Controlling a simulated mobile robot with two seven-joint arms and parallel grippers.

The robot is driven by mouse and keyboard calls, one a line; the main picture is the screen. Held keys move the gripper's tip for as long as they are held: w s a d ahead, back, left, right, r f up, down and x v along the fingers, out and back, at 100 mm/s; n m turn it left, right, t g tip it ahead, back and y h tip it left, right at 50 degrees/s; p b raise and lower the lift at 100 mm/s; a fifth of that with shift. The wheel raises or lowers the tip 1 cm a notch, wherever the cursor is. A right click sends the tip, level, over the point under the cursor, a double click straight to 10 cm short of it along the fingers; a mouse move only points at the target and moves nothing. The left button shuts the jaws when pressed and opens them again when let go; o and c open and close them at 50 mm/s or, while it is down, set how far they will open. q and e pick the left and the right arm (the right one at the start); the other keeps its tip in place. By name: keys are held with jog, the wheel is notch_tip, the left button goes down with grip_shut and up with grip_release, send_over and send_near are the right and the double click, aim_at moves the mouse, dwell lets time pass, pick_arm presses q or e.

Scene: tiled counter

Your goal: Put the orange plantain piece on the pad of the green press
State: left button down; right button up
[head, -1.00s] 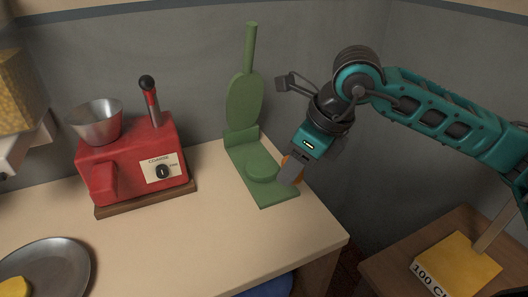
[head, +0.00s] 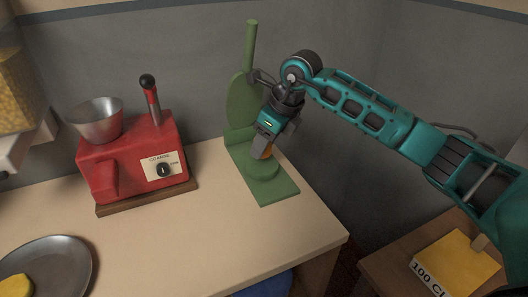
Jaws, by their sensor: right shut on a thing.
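The green press (head: 284,190) stands on the counter near its right back part, with its paddle and handle raised upright against the wall. Its round pad (head: 262,172) is partly covered by my right gripper. My right gripper (head: 263,155) is over the pad, pointing down, and is shut on the orange plantain piece (head: 267,151). Only a small orange part shows beside the fingers. I cannot tell whether the piece touches the pad. My left gripper is not in view.
A red grinder (head: 130,160) with a metal hopper stands left of the press. A metal plate (head: 72,262) with a yellow piece (head: 15,286) lies at the front left. The counter's front middle is clear.

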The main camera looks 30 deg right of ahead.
notch_tip(320, 180, down, 3)
jog(key=shift+r, duration=0.1)
jog(key=shift+w, duration=0.2)
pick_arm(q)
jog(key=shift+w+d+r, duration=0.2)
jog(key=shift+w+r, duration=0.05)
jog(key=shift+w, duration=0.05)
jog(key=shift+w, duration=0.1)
pick_arm(e)
jog(key=shift+f, duration=0.2)
jog(key=shift+f+b, duration=0.15)
jog(key=shift+b, duration=0.15)
jog(key=o, duration=1.1)
jog(key=shift+c, duration=0.2)
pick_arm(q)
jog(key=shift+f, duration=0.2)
